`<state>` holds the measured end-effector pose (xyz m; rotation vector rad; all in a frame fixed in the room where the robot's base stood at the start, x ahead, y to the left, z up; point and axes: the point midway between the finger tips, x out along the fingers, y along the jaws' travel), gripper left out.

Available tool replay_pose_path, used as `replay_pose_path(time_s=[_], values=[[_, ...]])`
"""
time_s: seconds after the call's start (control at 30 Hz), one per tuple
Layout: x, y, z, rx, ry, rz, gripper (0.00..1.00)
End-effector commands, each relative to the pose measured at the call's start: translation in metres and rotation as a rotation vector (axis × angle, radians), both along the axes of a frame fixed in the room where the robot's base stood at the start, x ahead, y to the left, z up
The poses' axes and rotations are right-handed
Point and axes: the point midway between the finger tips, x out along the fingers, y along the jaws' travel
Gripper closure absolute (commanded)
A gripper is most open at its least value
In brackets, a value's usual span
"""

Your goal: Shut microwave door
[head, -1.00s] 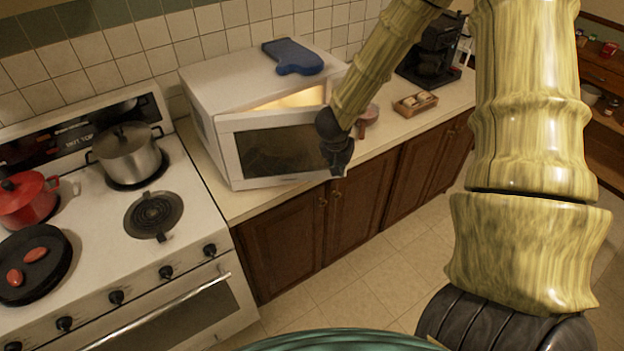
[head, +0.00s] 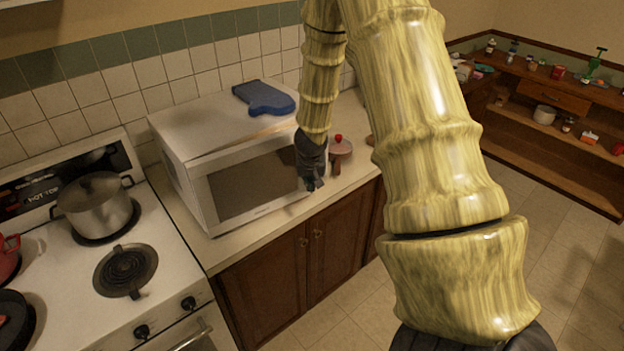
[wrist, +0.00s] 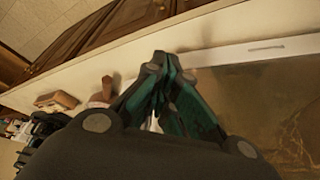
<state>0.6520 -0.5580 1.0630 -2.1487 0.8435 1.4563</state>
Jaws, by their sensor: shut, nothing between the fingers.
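The white microwave (head: 185,160) stands on the counter beside the stove. Its door (head: 250,180), with a dark window, lies almost flush with the front. A thin warm strip shows along the top edge at the right, so a small gap may remain; the door's right end is partly hidden by my arm. My gripper (head: 314,185) is shut and empty at the door's right end, pointing down. In the wrist view my gripper (wrist: 165,75) is beside the door's white frame (wrist: 245,50) and dark window (wrist: 270,100); whether it touches is unclear.
A blue mitt (head: 264,98) lies on the microwave. A lidded steel pot (head: 97,208) stands on the stove at left. A pinkish-brown object with a red top (head: 340,150) sits on the counter right of my gripper. Open floor (head: 540,230) lies right.

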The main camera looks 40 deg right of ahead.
Motion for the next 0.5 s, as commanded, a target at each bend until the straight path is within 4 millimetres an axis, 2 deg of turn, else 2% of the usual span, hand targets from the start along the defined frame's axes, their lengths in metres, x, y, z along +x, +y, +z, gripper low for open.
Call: replay_pose_path(time_s=[0.5], values=[[0.036, -0.005, -0.001, -0.002, -0.001, 0.014, 1.0]])
